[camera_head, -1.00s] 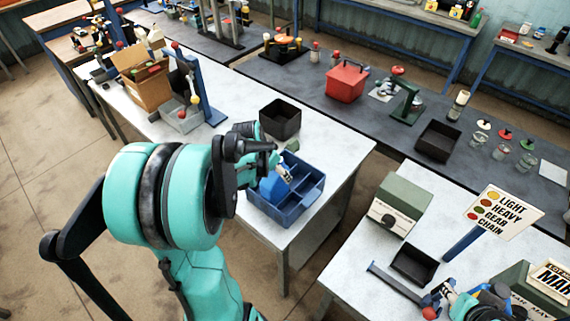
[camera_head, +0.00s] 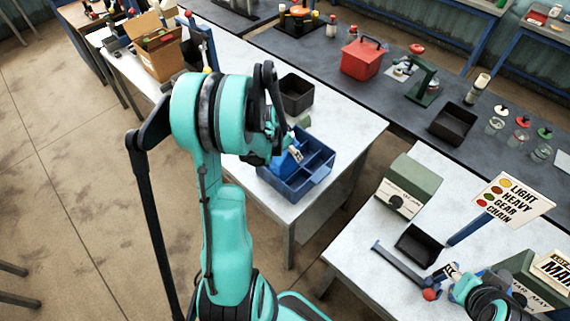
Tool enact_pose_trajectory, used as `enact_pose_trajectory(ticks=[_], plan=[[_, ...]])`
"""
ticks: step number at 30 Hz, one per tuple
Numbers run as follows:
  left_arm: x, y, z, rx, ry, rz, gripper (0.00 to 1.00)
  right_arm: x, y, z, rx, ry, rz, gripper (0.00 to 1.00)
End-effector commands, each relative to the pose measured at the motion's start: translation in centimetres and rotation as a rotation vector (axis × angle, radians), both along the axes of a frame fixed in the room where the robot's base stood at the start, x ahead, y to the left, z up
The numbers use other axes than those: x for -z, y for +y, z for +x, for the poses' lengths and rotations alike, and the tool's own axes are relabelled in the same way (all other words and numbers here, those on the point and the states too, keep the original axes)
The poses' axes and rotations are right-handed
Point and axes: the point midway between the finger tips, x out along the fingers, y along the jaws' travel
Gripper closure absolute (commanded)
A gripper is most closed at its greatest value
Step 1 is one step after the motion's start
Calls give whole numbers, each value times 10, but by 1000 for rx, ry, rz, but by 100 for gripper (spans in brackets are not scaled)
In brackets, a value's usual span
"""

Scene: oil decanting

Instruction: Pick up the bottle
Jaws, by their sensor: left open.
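A blue bottle (camera_head: 289,160) with a white label lies tilted in the blue divided crate (camera_head: 318,181) on the white table. My left gripper (camera_head: 266,82) is above and just left of the crate, apart from the bottle. Its dark fingers are partly hidden by my teal wrist, and it is open and empty. A teal and black part (camera_head: 466,288) at the bottom right may be my right arm, but its jaws are not clear.
A black bin (camera_head: 296,95) stands behind the crate, and a cardboard box (camera_head: 155,52) is at the far left. A green box (camera_head: 411,184) and a black tray (camera_head: 419,244) are on the right table. The white table left of the crate is clear.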

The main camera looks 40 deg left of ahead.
Motion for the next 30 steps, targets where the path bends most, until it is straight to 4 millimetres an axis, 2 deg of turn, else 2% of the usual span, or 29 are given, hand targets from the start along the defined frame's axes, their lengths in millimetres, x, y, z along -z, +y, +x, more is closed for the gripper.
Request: enact_pose_trajectory(ticks=[1, 2, 9, 22, 26, 30], plan=[[0, 0, 0, 0, 0, 0, 28, 0, 0, 0, 0, 0, 0, 60], [0, 0, 0, 0, 0, 0, 36, 0, 0, 0, 0, 0, 0, 60], [0, 0, 0, 0, 0, 0, 99, 0, 0, 0, 0, 0, 0, 60], [-6, 0, 0, 0, -1, 0, 100, -1, 0, 0, 0, 0, 0, 60], [-17, 0, 0, 0, -1, 0, 100, -4, 0, 0, 0, 0, 0, 60], [-36, 0, 0, 0, -1, 0, 100, -8, 0, 0, 0, 0, 0, 60]])
